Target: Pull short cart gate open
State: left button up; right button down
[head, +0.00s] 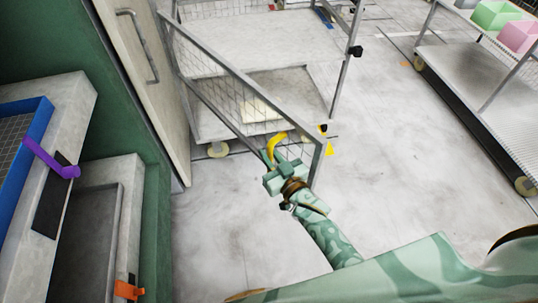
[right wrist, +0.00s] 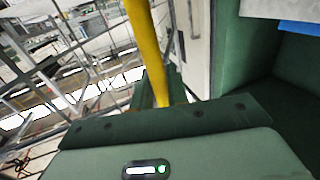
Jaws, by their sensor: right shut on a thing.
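The short cart gate (head: 238,80) is a grey-framed wire mesh panel on the front of a grey shelf cart (head: 290,38). It stands at an angle to the cart, its free end post (head: 318,163) out over the floor toward me. A curved yellow handle (head: 278,143) sits on the gate near that free end. My right gripper (head: 272,160) is shut on the yellow handle. In the right wrist view the yellow handle (right wrist: 147,45) runs down between the green fingers, whose tips are partly hidden. My left gripper is not in view.
A pale cabinet door (head: 145,75) stands close left of the gate. Green machines with a blue tray (head: 25,150), a purple handle (head: 52,160) and an orange handle (head: 128,291) are at left. Another cart (head: 465,75) with bins stands at right. The floor between is clear.

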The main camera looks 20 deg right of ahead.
jog(key=shift+r, duration=0.1)
jog(key=c, duration=1.4)
grip_release()
jog(key=shift+c, duration=0.2)
jog(key=shift+s+d, duration=0.1)
jog(key=shift+s+d, duration=0.1)
jog(key=shift+s, duration=0.3)
jog(key=v, duration=1.5)
jog(key=shift+s, duration=0.2)
